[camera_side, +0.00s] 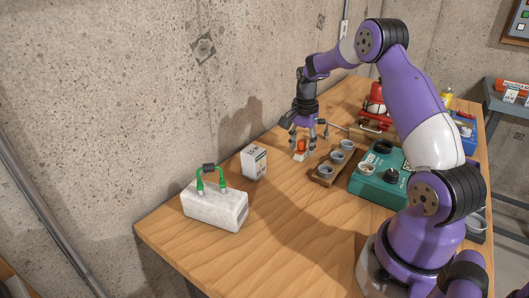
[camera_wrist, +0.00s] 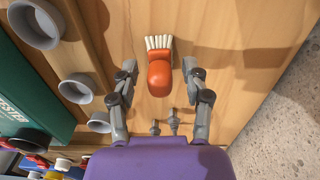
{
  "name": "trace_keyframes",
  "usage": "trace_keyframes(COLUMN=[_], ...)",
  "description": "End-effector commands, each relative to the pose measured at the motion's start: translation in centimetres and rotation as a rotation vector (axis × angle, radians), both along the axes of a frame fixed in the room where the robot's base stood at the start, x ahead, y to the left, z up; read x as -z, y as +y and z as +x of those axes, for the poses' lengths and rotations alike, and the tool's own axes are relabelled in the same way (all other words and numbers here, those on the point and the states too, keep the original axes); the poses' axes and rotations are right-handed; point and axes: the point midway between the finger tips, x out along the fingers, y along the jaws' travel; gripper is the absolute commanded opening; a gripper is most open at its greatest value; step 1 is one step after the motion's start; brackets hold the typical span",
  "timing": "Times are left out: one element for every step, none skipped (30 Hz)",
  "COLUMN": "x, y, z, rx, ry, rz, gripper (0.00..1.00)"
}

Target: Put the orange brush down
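The orange brush (camera_side: 301,145) has a rounded orange handle and pale bristles. It appears to rest on the wooden table (camera_side: 190,240), left of the rack of grey cups. In the wrist view the brush (camera_wrist: 160,76) lies between my two fingers, bristles toward the top of the picture. My gripper (camera_side: 309,138) points down over it and is open. In the wrist view the fingers of my gripper (camera_wrist: 161,70) stand apart with a visible gap on each side of the brush, so neither touches it.
The wooden rack (camera_side: 322,177) with grey cups stands close on the right, a green tester box (camera_side: 375,188) beyond it. A small white box (camera_side: 253,162) and a pale block (camera_side: 215,207) with a green-ended cable stand nearer the front left.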

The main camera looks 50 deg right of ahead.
Motion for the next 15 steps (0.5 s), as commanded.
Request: trace_keyframes(x=[0.0,0.0,0.0,0.0,0.0,0.0,-0.1,-0.2,-0.4,-0.7,-1.1,-1.8,-2.4,-3.0,-3.9], y=[0.0,0.0,0.0,0.0,0.0,0.0,0.0,0.0,0.0,0.0,-0.1,-0.1,-0.1,-0.1,0.0], z=[0.0,0.0,0.0,0.0,0.0,0.0,0.0,0.0,0.0,0.1,0.1,0.1,0.1,0.1,0.1], rx=[0.000,0.000,0.000,0.000,0.000,0.000,0.000,0.000,0.000,0.000,0.000,0.000,0.000,0.000,0.000], ry=[0.000,0.000,0.000,0.000,0.000,0.000,0.000,-0.001,-0.002,-0.003,-0.004,-0.004,-0.005,-0.005,-0.005], rz=[0.000,0.000,0.000,0.000,0.000,0.000,0.000,0.000,-0.001,-0.002,-0.003,-0.003,-0.003,-0.004,-0.004], gripper=[0.55,0.55,0.55,0.55,0.55,0.55,0.55,0.55,0.55,0.55,0.55,0.55,0.55,0.55,0.55])
